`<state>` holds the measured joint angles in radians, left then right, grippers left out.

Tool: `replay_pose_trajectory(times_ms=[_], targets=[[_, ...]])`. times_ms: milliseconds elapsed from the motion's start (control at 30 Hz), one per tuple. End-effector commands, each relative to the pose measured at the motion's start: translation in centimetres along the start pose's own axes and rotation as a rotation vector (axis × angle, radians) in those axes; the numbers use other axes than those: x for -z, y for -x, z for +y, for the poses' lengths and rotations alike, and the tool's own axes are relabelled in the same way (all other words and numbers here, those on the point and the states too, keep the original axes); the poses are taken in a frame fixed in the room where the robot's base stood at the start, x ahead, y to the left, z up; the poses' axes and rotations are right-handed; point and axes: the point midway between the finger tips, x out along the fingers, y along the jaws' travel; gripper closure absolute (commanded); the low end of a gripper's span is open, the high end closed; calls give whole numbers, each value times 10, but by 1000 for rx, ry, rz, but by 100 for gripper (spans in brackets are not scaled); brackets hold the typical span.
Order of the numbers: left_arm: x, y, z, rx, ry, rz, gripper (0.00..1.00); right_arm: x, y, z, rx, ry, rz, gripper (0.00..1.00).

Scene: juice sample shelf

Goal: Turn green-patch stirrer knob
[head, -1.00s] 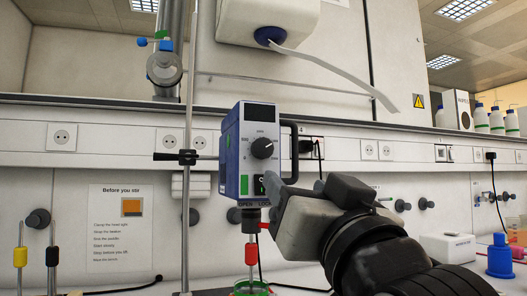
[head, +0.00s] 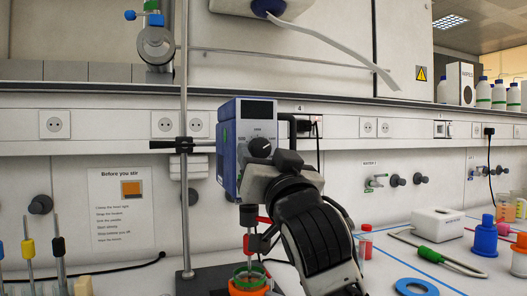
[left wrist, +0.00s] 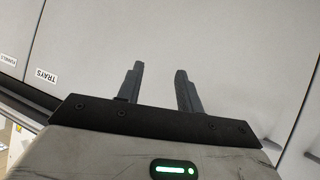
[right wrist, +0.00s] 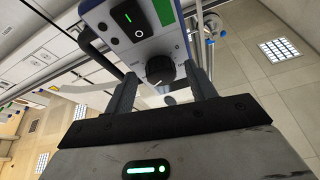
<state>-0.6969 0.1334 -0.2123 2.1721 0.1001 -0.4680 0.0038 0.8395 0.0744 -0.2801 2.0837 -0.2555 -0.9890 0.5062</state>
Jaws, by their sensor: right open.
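The stirrer (head: 229,150) is a blue and white box clamped on an upright rod, with a dark screen and a round black knob (head: 260,147) on its front. In the right wrist view the knob (right wrist: 160,69) shows between the fingertips, with a gap on each side, and a green patch (right wrist: 163,12) lies on the same face beside a black switch. My right gripper (head: 270,163) is open just in front of the knob and hides the lower front face. My left gripper (left wrist: 159,80) is open and empty before a pale cabinet front, outside the head view.
Below the stirrer, a shaft with a red collar (head: 249,243) reaches into a green-rimmed vessel (head: 248,280). A sign (head: 122,210) hangs at left. Coloured stirring rods (head: 59,247) stand at lower left.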

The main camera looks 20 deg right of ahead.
Motion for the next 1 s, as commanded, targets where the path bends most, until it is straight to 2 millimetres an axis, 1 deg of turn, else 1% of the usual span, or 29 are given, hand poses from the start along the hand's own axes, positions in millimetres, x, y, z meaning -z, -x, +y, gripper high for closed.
replay_pose_trajectory(times_ms=[100,367,400,467,500,533,800,1000], targets=[[1,-1,0,1,-2,2,64,0,-6,0,0,0,0,44],[5,-2,-1,1,-4,10,64,0,-6,0,0,0,0,44],[5,-2,0,0,-4,11,64,0,-6,0,0,0,0,55],[6,-2,0,0,-4,12,64,0,-6,0,0,1,0,72],[6,-2,0,0,-4,12,64,0,-6,0,0,1,0,83],[6,-2,0,0,-4,12,64,0,-6,0,0,0,0,89],[8,0,0,0,-5,12,64,1,-6,0,5,15,-1,89],[14,5,0,5,-14,7,64,2,-7,2,32,86,-6,89]])
